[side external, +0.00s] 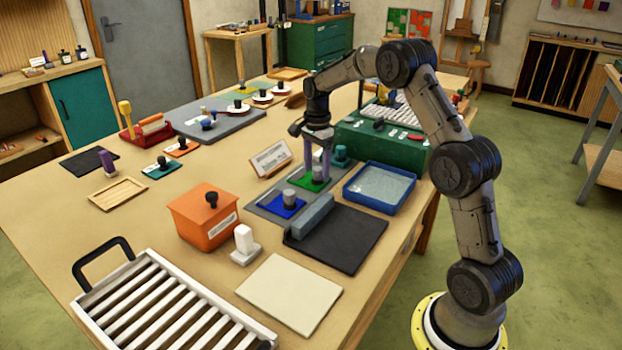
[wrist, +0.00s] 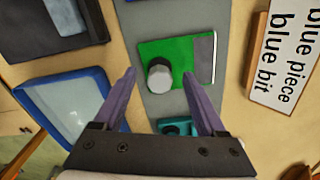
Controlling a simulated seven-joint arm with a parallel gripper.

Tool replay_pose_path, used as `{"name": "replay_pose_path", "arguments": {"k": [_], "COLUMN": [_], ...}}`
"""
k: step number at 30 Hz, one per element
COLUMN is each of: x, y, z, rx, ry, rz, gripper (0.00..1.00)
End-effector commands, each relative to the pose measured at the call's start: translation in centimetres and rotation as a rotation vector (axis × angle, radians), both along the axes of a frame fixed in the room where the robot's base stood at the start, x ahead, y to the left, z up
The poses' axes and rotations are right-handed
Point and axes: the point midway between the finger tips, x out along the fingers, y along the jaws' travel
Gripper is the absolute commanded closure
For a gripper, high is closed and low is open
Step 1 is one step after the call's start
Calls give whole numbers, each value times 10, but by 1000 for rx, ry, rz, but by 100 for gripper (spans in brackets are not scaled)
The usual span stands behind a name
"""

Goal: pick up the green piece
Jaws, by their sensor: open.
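The green piece (side external: 303,184) is a flat green plate with an upright knob, lying on a grey strip (side external: 262,202). In the wrist view the green piece (wrist: 185,47) has a grey patch at its right end and a pale round knob (wrist: 160,75) near its left end. My gripper (side external: 318,174) is right over it, pointing down. In the wrist view the open fingers of my gripper (wrist: 159,74) lie left and right of the knob, with a gap on each side. Whether the fingertips are level with the knob is hard to tell.
A blue-rimmed tray (side external: 352,197), a worded sign (side external: 270,160), a grey block (side external: 313,214) on a black mat (side external: 345,245) and a green case (side external: 362,148) stand close by.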

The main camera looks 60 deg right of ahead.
Motion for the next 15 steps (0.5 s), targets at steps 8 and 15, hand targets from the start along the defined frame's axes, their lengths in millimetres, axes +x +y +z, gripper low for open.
{"name": "replay_pose_path", "arguments": {"k": [8, 15], "x": [0, 0], "y": [0, 0], "z": [-11, -11], "rx": [0, 0], "ry": [-1, -1], "rz": [1, 1], "gripper": [26, 53]}}
